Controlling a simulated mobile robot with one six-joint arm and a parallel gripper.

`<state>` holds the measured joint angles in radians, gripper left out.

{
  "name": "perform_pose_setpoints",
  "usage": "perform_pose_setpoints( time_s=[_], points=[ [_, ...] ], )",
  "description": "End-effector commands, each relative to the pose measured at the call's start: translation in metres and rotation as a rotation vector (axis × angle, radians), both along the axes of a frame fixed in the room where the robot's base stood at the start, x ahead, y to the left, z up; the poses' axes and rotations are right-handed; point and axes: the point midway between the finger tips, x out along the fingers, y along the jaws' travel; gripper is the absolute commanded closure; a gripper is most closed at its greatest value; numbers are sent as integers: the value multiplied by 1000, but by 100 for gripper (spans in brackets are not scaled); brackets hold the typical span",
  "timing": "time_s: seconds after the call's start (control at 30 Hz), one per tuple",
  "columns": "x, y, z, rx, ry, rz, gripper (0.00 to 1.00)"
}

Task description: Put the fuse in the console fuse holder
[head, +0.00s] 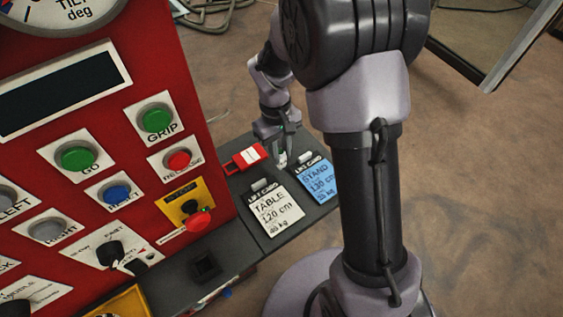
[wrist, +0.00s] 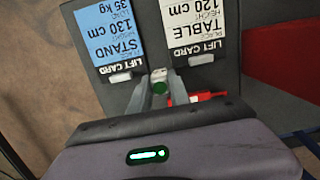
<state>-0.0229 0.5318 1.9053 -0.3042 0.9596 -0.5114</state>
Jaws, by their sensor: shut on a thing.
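My gripper (head: 279,150) is low over the far end of the grey shelf, beside the red console. It is shut on a small pale piece with a green round end, which I take to be the fuse (wrist: 159,76); in the head view only a small whitish bit of it (head: 281,158) shows between the fingertips. I cannot tell whether it touches the shelf. A black square socket (head: 205,265), which may be the fuse holder, sits on the near part of the shelf, apart from my gripper. The wrist view does not show this socket.
A white TABLE card (head: 274,211) and a blue STAND card (head: 317,180) lie on the grey shelf (head: 233,212). A red piece with a white label (head: 245,158) lies left of my gripper. The red console (head: 150,70) with buttons and knobs rises along the shelf's left side.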

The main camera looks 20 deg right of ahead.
Motion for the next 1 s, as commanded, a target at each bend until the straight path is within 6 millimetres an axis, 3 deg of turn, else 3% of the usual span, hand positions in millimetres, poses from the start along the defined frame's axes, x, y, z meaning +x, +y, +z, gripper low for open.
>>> perform_pose_setpoints(
  time_s=[0.13,0.5,0.53,0.63,0.9,1.0],
  points=[
    [0,0,-36,0,2,-2,100],
    [0,0,-39,0,0,-1,100],
    [0,0,-39,0,0,-1,73],
    [0,0,-38,0,0,-2,56],
    [0,0,-38,0,-1,-2,56],
    [1,0,-27,0,-2,-2,56]
  ],
)
